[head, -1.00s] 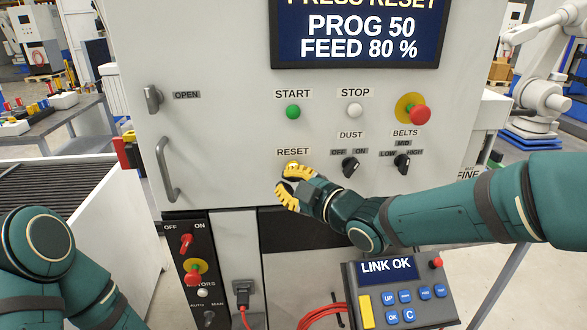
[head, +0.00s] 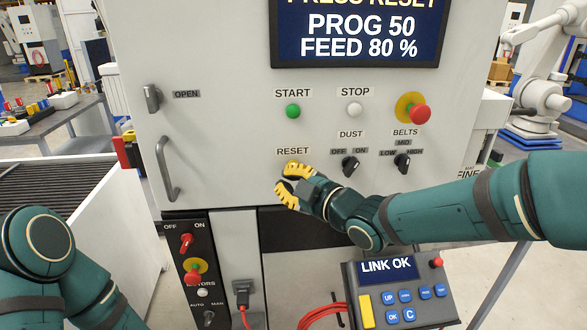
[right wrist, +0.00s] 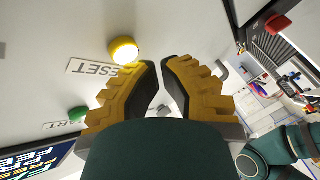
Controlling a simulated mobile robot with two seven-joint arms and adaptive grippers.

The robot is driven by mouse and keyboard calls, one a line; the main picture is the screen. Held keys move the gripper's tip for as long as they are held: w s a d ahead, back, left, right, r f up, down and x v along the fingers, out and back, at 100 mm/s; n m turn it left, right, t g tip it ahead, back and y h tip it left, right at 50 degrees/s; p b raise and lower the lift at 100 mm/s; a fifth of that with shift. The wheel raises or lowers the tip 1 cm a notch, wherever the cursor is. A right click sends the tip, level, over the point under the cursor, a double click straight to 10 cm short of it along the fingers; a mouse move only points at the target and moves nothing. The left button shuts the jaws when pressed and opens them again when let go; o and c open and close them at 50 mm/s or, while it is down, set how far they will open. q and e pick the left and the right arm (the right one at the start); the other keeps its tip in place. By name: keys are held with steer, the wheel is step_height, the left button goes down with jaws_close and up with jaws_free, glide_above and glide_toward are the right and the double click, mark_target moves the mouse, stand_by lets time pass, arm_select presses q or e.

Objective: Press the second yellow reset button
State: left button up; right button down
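The yellow reset button (right wrist: 124,50) glows on the panel next to the RESET label (right wrist: 95,68) in the right wrist view. In the head view the RESET label (head: 293,151) shows, but my right gripper's yellow finger covers the button's place below it. My right gripper (head: 282,183) is at the panel just below that label. In the right wrist view its fingertips (right wrist: 160,66) nearly meet, with nothing held, beside the button; contact cannot be told. My left gripper is out of view; only my left arm shows. Only one reset button can be made out.
The green START button (head: 293,111), white STOP button (head: 355,109), red emergency stop (head: 420,114), and DUST (head: 350,166) and BELTS knobs (head: 402,163) surround the area. A pendant (head: 440,308) reading LINK OK sits below my right arm. A door handle (head: 167,169) is at left.

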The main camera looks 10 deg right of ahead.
steer(key=shift+w, duration=0.3)
steer(key=shift+w, duration=0.45)
stand_by(0.8)
steer(key=shift+b, duration=0.3)
steer(key=shift+s+f+b, duration=0.1)
steer(key=shift+s+b, duration=0.35)
steer(key=shift+s, duration=0.4)
steer(key=s+b, duration=0.2)
steer(key=s, duration=0.3)
steer(key=shift+a, duration=0.1)
